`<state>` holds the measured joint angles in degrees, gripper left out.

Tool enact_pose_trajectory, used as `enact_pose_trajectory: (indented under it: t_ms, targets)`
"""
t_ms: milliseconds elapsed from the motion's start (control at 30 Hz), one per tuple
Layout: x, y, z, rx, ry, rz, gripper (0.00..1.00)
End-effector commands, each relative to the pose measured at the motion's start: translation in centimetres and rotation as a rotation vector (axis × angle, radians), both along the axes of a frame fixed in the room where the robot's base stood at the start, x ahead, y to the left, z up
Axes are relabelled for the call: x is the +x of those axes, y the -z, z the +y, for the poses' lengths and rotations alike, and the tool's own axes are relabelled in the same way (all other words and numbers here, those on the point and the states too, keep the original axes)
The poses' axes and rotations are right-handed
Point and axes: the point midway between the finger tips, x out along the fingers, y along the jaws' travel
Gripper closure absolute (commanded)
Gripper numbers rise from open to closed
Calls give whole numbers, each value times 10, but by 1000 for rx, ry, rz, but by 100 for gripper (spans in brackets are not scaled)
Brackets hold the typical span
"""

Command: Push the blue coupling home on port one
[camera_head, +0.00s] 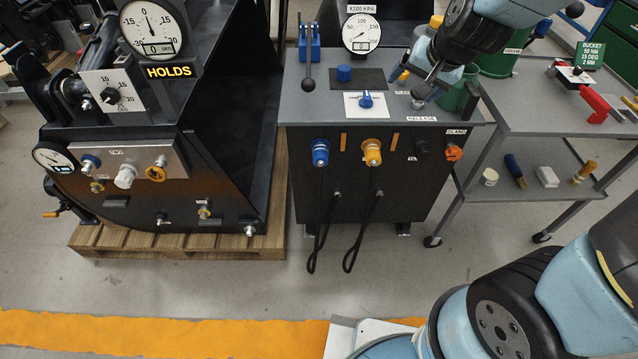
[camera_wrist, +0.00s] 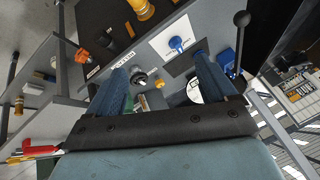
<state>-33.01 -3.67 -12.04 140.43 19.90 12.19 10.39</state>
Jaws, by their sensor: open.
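A blue coupling (camera_head: 320,152) sits on the left of the front panel of the grey-topped bench (camera_head: 300,103), beside a yellow coupling (camera_head: 372,152). The black machine at left carries a metal port block (camera_head: 140,152) with a blue-ringed port (camera_head: 90,163), a silver fitting (camera_head: 125,177) and a brass fitting (camera_head: 157,170). I cannot read which is port one. My gripper (camera_head: 430,84) is above the right of the bench top, away from the blue coupling. In the wrist view my gripper (camera_wrist: 168,76) is open, with a small dark-and-silver fitting (camera_wrist: 140,79) visible between its fingers.
Two black hoses (camera_head: 322,235) hang before the bench. A black lever (camera_head: 308,80), blue knob (camera_head: 366,100) and gauge (camera_head: 361,33) stand on top. An orange coupling (camera_head: 453,152) is at the panel's right. A cart (camera_head: 520,125) stands at right. Floor in front is clear.

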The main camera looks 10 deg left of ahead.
Motion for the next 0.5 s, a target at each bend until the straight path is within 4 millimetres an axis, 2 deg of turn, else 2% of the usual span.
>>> enact_pose_trajectory:
  t_ms: [33,100,300,500]
  targets:
    - [4,15,13,-3,5,7,15]
    - [9,33,28,-3,19,7,15]
    - [20,87,66,-20,66,-10,15]
    - [21,141,99,-55,105,-54,15]
